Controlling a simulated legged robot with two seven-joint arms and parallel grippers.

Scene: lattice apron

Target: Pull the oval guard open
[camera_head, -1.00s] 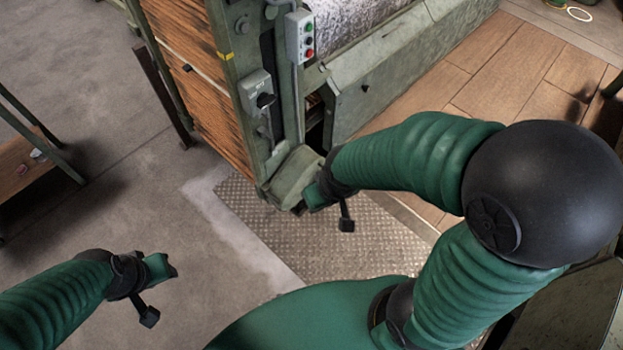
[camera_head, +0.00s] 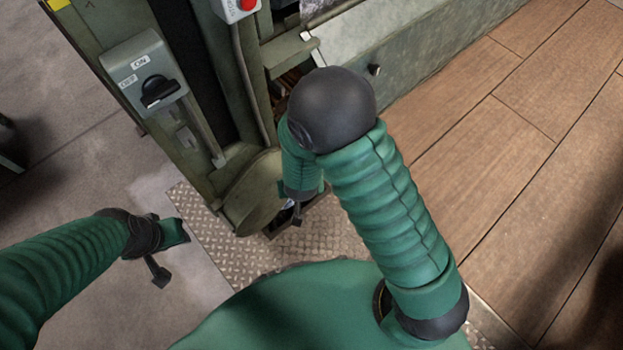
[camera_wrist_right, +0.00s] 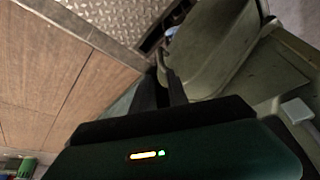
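The oval guard (camera_head: 245,198) is an olive-green rounded cover low on the machine's near corner. It also shows large in the right wrist view (camera_wrist_right: 215,45), with a dark gap along its edge. My right gripper (camera_head: 292,204) is at the guard's right edge, largely hidden by my own arm. In the right wrist view its dark fingers (camera_wrist_right: 163,75) lie close together by the guard's rim. I cannot tell whether they grip it. My left gripper (camera_head: 182,232) hangs over the floor to the left, apart from the guard, its fingers too small to read.
A switch box (camera_head: 145,72) with a black knob and a button box (camera_head: 236,8) with a red button are on the machine above the guard. A diamond-plate floor panel (camera_head: 335,232) lies below. Open plank floor (camera_head: 520,120) is at the right.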

